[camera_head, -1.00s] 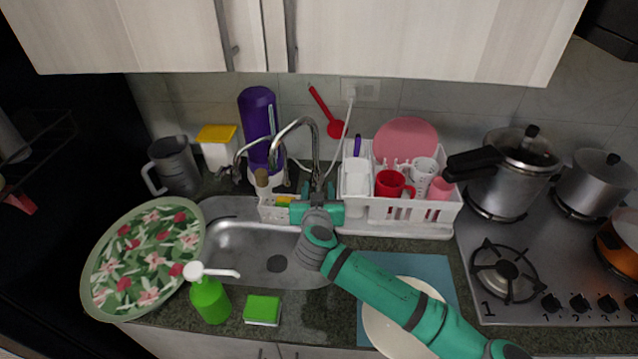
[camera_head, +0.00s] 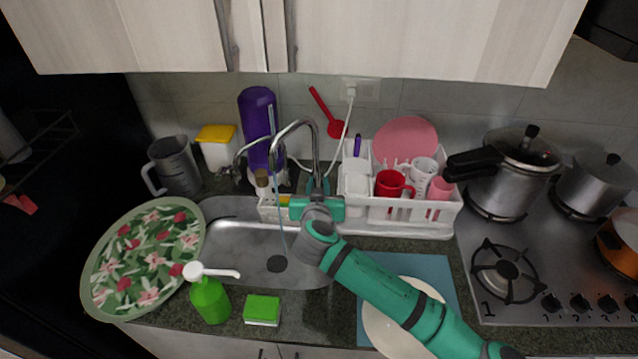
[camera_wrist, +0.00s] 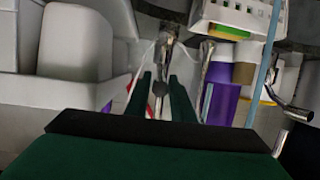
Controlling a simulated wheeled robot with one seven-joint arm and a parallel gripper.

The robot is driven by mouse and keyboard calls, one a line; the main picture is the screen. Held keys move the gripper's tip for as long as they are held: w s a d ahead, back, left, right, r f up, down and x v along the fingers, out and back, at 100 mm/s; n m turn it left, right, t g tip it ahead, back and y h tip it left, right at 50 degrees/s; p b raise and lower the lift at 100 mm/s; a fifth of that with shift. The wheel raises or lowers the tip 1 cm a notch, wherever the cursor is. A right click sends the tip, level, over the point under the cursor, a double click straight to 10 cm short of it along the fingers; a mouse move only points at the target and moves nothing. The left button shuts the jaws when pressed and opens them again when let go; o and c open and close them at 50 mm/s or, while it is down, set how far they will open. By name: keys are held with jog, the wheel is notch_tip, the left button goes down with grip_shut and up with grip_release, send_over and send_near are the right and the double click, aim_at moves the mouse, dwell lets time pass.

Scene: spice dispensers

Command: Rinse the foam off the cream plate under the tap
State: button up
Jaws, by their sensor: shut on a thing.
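The cream plate (camera_head: 378,325) lies on a blue mat (camera_head: 440,268) at the front right, partly hidden by my arm; I cannot make out foam on it. The metal tap (camera_head: 298,125) arches over the sink (camera_head: 235,240). A thin bluish stream of water (camera_head: 281,215) falls from it into the basin, and it also shows in the wrist view (camera_wrist: 264,70). My gripper (camera_head: 318,186) is behind the sink at the tap's base.
A white dish rack (camera_head: 425,226) with cups and a pink plate (camera_head: 405,143) stands right of the tap. A green soap bottle (camera_head: 209,300), a green sponge (camera_head: 262,309) and a floral tray (camera_head: 145,258) are at the left. The stove (camera_head: 560,265) is at the right.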

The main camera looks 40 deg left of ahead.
jog(key=o, duration=0.9)
jog(key=shift+s, duration=0.1)
jog(key=shift+v, duration=3.45)
